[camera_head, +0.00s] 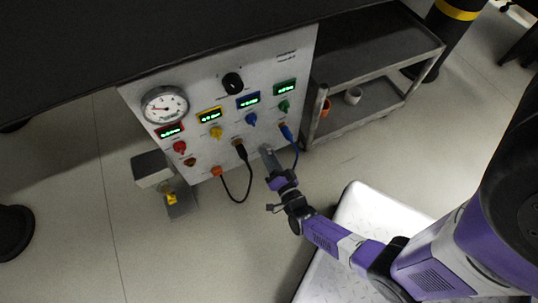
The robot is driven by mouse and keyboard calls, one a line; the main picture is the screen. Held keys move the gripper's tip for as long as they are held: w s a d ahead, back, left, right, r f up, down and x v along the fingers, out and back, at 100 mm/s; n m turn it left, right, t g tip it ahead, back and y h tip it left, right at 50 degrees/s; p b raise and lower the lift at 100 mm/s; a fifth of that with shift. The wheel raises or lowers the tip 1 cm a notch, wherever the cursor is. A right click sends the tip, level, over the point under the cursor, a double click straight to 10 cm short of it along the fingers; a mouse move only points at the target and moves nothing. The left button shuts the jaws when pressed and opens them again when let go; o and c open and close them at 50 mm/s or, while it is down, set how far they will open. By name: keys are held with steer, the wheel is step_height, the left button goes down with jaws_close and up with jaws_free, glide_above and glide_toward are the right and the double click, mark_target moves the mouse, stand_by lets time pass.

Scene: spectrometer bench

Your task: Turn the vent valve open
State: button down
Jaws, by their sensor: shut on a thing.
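The white instrument panel (203,90) stands under the dark bench top. My gripper (268,156) reaches to the panel's lower right part, between the black plug (240,146) and the blue plug (287,132). It is shut on a small part there, which the fingers mostly hide. I cannot tell whether that part is the vent valve, or how far it is turned. No valve label is readable. A grey block with a yellow piece (172,198) sits at the panel's lower left, away from my gripper.
Red, yellow, blue and green knobs sit below lit displays, near a round gauge (165,105) and a black knob (232,83). Black and blue cables hang close to my gripper. A grey shelf cart (385,52) stands right.

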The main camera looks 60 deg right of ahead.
steer(key=shift+s+m, duration=0.1)
steer(key=shift+m, duration=5)
steer(key=c, duration=1)
jaws_free()
steer(key=shift+c, duration=0.2)
